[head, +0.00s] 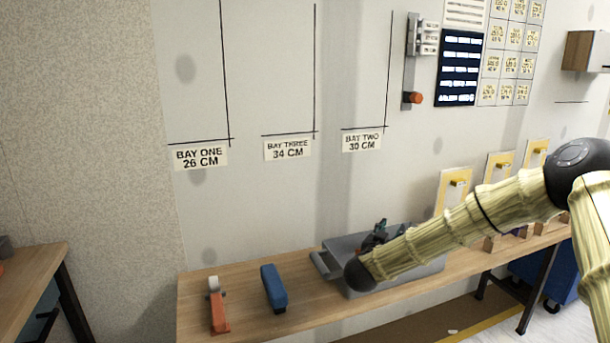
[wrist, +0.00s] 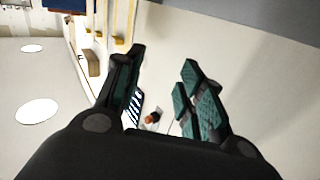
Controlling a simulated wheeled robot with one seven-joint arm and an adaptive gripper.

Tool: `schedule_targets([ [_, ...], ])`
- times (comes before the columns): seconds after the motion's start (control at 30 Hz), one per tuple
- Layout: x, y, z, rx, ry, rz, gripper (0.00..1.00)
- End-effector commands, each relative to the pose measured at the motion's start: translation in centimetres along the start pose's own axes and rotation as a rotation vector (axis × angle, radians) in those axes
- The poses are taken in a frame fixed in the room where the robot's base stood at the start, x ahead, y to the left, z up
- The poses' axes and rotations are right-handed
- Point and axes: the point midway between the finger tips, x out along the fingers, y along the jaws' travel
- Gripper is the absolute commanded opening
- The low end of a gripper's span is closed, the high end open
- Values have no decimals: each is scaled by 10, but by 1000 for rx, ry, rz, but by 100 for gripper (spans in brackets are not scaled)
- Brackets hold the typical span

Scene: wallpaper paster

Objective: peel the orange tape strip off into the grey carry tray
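The grey carry tray (head: 341,246) sits on the wooden bench, partly hidden behind my arm. My gripper (head: 381,229) is over the tray in the head view, with its dark teal-padded fingers pointing up. In the wrist view my gripper (wrist: 163,58) has its fingers apart, with nothing between the pads. I cannot pick out an orange tape strip for certain. A small orange piece (head: 413,98) is at the foot of a grey wall fixture; an orange spot (wrist: 152,117) shows beyond the fingers in the wrist view.
An orange-and-white tool (head: 218,308) and a blue block (head: 273,288) lie on the bench (head: 245,308) left of the tray. Yellow-framed boards (head: 453,190) stand behind at right. The wall bears labels (head: 201,157) and a dark panel (head: 459,68). The bench's left end has free room.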

Motion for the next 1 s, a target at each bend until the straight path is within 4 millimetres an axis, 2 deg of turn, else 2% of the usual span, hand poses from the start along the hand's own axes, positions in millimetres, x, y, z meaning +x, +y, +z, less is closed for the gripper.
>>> schedule_targets([
  [0.13, -6, 0, 0, 0, 0, -1, 39],
  [0.27, -22, -1, 0, -1, -1, -2, 39],
  [0.7, -99, -1, 0, 0, 0, -2, 39],
  [0.83, -112, -1, 0, -1, -1, -1, 39],
  [1.0, -120, 0, 0, 0, 0, 0, 39],
])
